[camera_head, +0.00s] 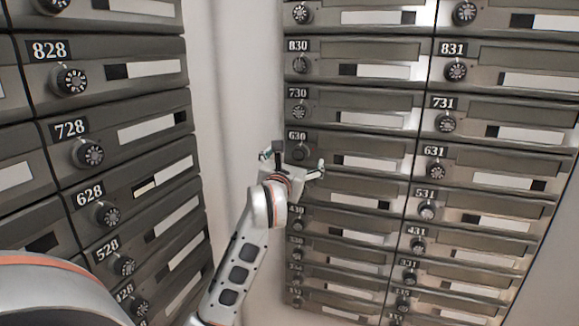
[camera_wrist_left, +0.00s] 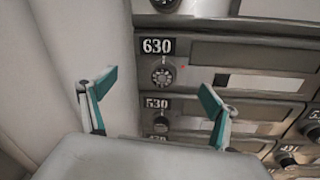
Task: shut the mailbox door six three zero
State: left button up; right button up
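The mailbox door 630 (camera_head: 362,153) is in the right bank in the head view, and its face sits level with the doors around it. In the left wrist view door 630 (camera_wrist_left: 250,80) shows its number plate, dial and pale label, and it looks closed. My left gripper (camera_head: 291,164) is in front of the left edge of the right bank, by door 630 and the doors below it. In the left wrist view its two teal-tipped fingers (camera_wrist_left: 157,82) are spread apart with nothing between them. My right gripper is not seen.
Door 530 (camera_wrist_left: 225,118) lies just below door 630, and door 730 (camera_head: 355,107) just above. Another bank with door 628 (camera_head: 150,188) stands to the left. A pale wall (camera_head: 225,90) fills the corner between the banks.

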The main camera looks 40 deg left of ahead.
pick_arm(q)
jog(key=v, duration=0.7)
jog(key=shift+s, duration=0.2)
